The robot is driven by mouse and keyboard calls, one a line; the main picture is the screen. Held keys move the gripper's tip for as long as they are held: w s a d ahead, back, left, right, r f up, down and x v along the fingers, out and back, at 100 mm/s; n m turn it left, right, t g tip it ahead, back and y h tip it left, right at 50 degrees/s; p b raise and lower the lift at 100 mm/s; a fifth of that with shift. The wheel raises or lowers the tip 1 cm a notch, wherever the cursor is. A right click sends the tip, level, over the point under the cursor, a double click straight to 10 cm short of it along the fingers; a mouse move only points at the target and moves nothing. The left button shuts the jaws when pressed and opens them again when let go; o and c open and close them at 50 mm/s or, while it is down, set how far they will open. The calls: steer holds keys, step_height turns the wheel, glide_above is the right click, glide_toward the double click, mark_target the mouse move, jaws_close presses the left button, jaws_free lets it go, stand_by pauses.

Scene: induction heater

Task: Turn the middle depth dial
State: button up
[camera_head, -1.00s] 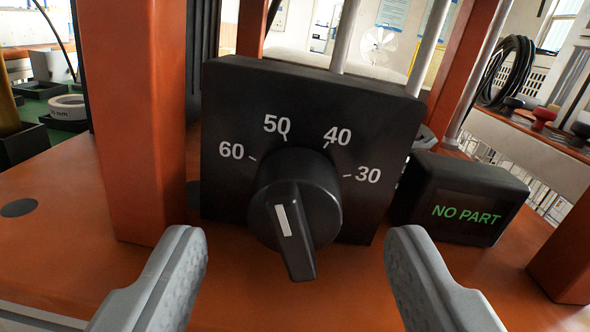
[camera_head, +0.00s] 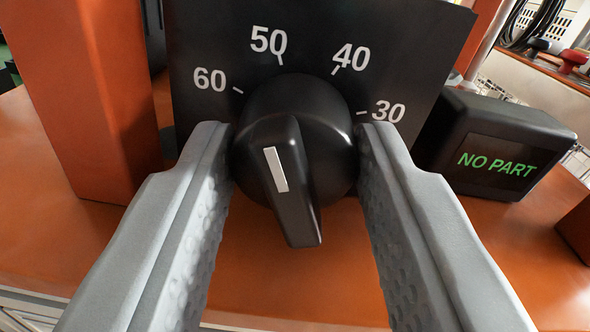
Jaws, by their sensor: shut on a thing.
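The depth dial (camera_head: 330,130) is a round black knob with a raised grip bar and a white line on it. It sits on a black panel (camera_head: 420,45) marked 60, 50, 40 and 30. The bar's long end points down and slightly right; the white line's upper end leans slightly left, toward the 50 side. My gripper (camera_head: 294,155) has one grey finger on each side of the knob. Both fingertips are against the knob's sides, and the jaws are shut on it. The back of the knob is hidden.
An orange post (camera_head: 85,95) stands close on the left. A black box (camera_head: 495,145) with a green "NO PART" display stands close on the right. The orange deck (camera_head: 290,285) below the dial is clear. A red button (camera_head: 571,59) shows at the far right.

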steer(key=shift+m, duration=0.3)
steer(key=m, duration=0.4)
steer(key=shift+m, duration=2.1)
steer(key=o, duration=1)
steer(key=shift+f, duration=0.1)
